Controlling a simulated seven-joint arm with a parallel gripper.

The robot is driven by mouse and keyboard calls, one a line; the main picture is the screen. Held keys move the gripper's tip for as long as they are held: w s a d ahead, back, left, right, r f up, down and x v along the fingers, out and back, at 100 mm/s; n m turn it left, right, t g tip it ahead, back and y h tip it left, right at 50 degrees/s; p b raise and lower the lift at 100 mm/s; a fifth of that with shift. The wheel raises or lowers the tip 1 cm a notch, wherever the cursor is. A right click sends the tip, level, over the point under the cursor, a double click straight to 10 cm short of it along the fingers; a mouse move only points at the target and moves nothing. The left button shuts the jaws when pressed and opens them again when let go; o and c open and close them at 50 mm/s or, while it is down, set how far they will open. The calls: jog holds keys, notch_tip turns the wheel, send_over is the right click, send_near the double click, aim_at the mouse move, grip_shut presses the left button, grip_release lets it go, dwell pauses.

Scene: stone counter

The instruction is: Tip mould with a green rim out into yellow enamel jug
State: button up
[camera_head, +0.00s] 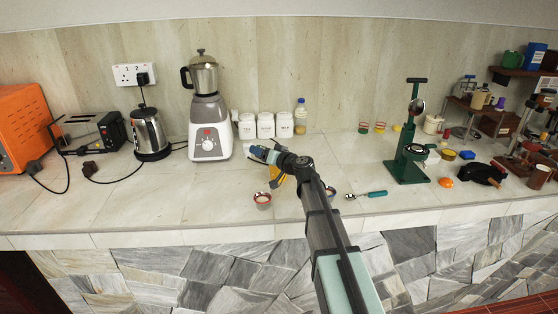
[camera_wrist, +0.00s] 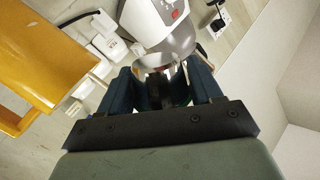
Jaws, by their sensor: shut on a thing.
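My gripper (camera_head: 262,154) is at the end of my arm, above the counter just right of the blender. In the wrist view its two dark fingers (camera_wrist: 160,76) are closed on the mould, a greyish rounded piece (camera_wrist: 165,56) showing between and beyond the fingertips. A trace of green shows by the right finger; most of the mould is hidden. The yellow enamel jug (camera_head: 276,179) is partly hidden behind my arm, below and right of the fingertips. In the wrist view a large yellow body (camera_wrist: 58,42) fills the left side, apart from the fingers. The mould's contents cannot be seen.
The blender (camera_head: 208,126) stands left of my gripper, with white canisters (camera_head: 265,126) and a bottle (camera_head: 300,117) behind. A red-rimmed cup (camera_head: 263,200) stands near the front edge. A green press (camera_head: 408,150) stands right; the counter between has free room.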

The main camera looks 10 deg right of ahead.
jog(key=shift+w+d+r+m, duration=0.2)
jog(key=shift+w+d+m, duration=0.15)
jog(key=shift+d+m, duration=0.2)
dwell(0.4)
jog(key=shift+w+d+r+m, duration=0.15)
jog(key=shift+d+r+m, duration=0.1)
jog(key=shift+m, duration=0.6)
dwell(0.4)
jog(key=shift+r+m+y, duration=0.2)
jog(key=shift+m+y, duration=0.2)
jog(key=shift+m, duration=0.4)
dwell(0.6)
jog(key=shift+w+d+f+m, duration=0.15)
jog(key=shift+f+m, duration=0.35)
jog(key=shift+m, duration=0.3)
dwell(0.6)
jog(key=shift+d+r+m+y, duration=0.1)
jog(key=shift+r+m+y, duration=0.15)
jog(key=shift+m, duration=0.55)
dwell(0.5)
jog(key=shift+w+d+r+m+p, duration=0.15)
jog(key=shift+w+d+m+p, duration=0.25)
jog(key=shift+d+m, duration=0.45)
dwell(0.8)
